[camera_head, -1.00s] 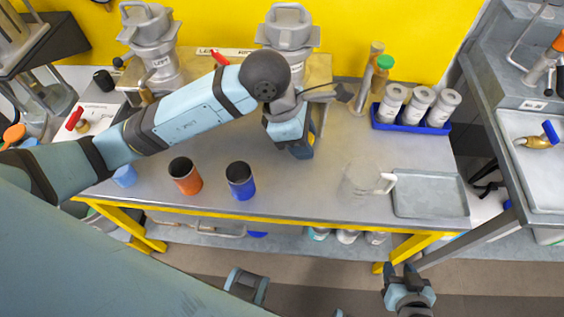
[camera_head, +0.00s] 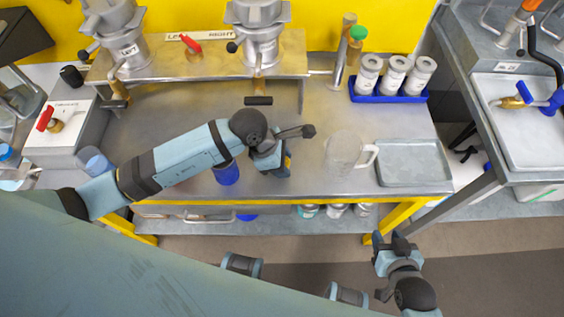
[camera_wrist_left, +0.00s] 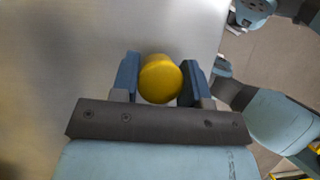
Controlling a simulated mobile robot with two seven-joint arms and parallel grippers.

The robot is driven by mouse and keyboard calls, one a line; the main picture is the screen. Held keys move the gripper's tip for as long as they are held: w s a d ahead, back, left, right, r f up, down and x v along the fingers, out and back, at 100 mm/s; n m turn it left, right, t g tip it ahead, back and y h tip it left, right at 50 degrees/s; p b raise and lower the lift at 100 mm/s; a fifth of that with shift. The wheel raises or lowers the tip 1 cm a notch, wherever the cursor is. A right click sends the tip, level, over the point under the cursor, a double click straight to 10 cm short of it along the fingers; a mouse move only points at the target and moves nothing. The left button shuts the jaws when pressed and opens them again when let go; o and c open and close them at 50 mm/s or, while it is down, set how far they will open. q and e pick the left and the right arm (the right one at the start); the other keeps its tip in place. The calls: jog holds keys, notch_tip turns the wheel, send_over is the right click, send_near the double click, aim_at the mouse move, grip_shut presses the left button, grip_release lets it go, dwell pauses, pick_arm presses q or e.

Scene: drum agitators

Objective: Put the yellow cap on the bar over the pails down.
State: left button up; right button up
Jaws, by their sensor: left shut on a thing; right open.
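My left gripper (camera_head: 282,165) is over the front of the steel bench, right of the blue pail (camera_head: 226,173). In the left wrist view it (camera_wrist_left: 160,80) is shut on a round yellow cap (camera_wrist_left: 161,79), above a bare grey surface. The cap is hidden in the head view. My arm hides the orange pail. Two metal vessels (camera_head: 128,42) (camera_head: 258,38) stand on a raised brassy shelf (camera_head: 205,66) at the back, which carries a red lever (camera_head: 190,42). I cannot tell which part is the bar. My right gripper (camera_head: 391,242) is open and empty in front of the bench.
A clear jug (camera_head: 342,152) and a grey tray (camera_head: 414,163) are on the right of the bench. Several white jars stand in a blue rack (camera_head: 388,98) behind. A sink bench (camera_head: 520,140) stands at the right. The bench middle is clear.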

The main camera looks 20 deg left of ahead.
pick_arm(q)
jog(key=shift+f, duration=0.4)
jog(key=o, duration=1)
jog(key=v, duration=1.2)
jog(key=shift+s, duration=0.1)
